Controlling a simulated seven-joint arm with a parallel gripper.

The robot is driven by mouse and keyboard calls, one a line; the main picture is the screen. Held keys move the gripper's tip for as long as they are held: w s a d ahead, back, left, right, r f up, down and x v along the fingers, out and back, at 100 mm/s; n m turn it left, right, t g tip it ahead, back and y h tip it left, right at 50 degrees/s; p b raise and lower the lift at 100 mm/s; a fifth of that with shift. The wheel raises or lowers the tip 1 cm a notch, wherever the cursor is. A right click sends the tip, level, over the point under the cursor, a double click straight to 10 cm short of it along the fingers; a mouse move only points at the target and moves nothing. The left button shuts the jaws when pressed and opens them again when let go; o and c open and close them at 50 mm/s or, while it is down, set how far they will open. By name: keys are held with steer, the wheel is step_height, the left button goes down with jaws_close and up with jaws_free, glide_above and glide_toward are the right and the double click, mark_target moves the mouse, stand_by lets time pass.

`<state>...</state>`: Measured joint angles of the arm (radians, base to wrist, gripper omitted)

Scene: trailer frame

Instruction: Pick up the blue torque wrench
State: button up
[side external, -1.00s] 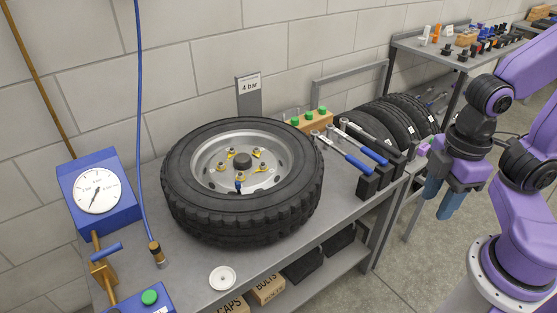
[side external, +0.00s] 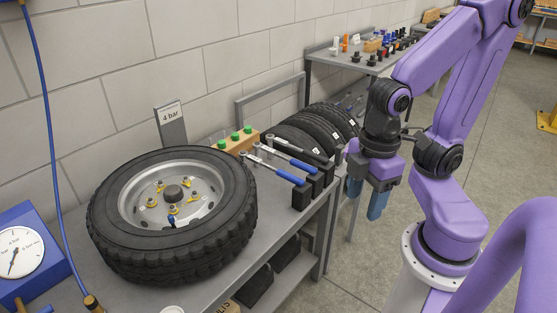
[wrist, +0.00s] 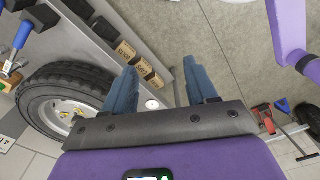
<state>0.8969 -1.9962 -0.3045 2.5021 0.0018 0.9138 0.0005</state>
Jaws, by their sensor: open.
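Two wrenches with blue handles and metal shafts lie side by side at the right end of the bench, their handles on black blocks. The nearer blue wrench (side external: 288,174) and the farther blue wrench (side external: 298,163) both slant down to the right.
A large tyre on a wheel (side external: 235,205) takes up the bench's middle. A wooden block with green knobs (side external: 236,143) and several upright tyres (side external: 325,130) are behind the wrenches. Boxes (wrist: 125,51) sit on the lower shelf. Clear floor (side external: 365,270) lies below my gripper.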

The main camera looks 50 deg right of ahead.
steer(key=w+a+m, duration=0.1)
steer(key=w+m, duration=0.3)
steer(key=w, duration=0.9)
steer(key=w+d+f+m, duration=0.1)
steer(key=w+d+m, duration=0.1)
steer(key=w+d, duration=0.35)
steer(key=w+d+f+m, duration=0.1)
steer(key=w+d+f, duration=0.1)
steer(key=w, duration=0.7)
steer(key=m, duration=0.6)
glide_above(302, 163)
step_height(302, 163, down, 8)
step_height(302, 163, down, 11)
steer(key=shift+r, duration=0.2)
steer(key=shift+a+f, duration=0.15)
steer(key=shift+f, duration=3.1)
